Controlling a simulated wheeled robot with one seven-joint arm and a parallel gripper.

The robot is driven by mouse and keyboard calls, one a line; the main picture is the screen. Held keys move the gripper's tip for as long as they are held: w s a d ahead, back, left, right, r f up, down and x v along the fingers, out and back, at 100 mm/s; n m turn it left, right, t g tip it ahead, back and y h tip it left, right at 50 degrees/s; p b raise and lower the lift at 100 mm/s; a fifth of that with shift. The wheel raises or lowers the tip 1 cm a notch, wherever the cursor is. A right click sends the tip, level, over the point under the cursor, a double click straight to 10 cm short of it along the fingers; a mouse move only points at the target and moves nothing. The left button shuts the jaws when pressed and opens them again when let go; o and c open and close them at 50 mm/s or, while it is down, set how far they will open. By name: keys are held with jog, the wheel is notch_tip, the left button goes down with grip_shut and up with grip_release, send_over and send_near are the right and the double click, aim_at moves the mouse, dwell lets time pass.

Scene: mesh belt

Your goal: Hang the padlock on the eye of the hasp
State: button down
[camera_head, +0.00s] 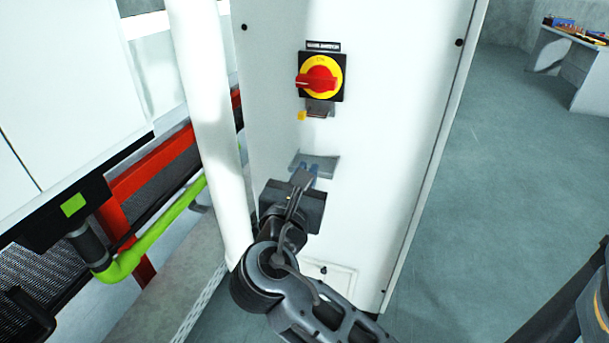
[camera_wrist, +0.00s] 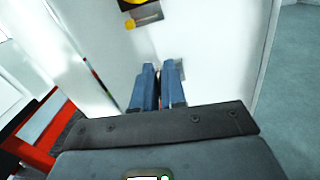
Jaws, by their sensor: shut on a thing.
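The hasp (camera_head: 320,109) is a small dark plate on the white cabinet just below the red and yellow rotary switch. It also shows at the top of the wrist view (camera_wrist: 146,16), with a yellow tag hanging beside it. Its eye is too small to make out. My gripper (camera_head: 308,172) is below the hasp, in front of a small grey shelf on the cabinet. In the wrist view its blue fingers (camera_wrist: 159,72) are close together, with a narrow gap. The padlock cannot be made out; the fingers and gripper body hide what is held.
The grey shelf (camera_head: 321,163) projects from the cabinet front (camera_head: 400,120). The main switch (camera_head: 321,77) is above the hasp. A white post (camera_head: 205,110) and a green pipe (camera_head: 150,240) stand on the left. Open floor (camera_head: 500,170) lies on the right.

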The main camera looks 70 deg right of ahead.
jog(key=d+p, duration=0.4)
jog(key=d, duration=0.7)
jog(key=shift+w, duration=0.4)
dwell(1.1)
jog(key=shift+r+p, duration=0.1)
jog(key=shift+p, duration=0.2)
notch_tip(320, 180, up, 6)
jog(key=w+p, duration=0.2)
jog(key=p, duration=0.2)
jog(key=shift+w, duration=0.25)
dwell(0.7)
jog(key=shift+d, duration=0.1)
dwell(0.4)
jog(key=shift+d, duration=0.9)
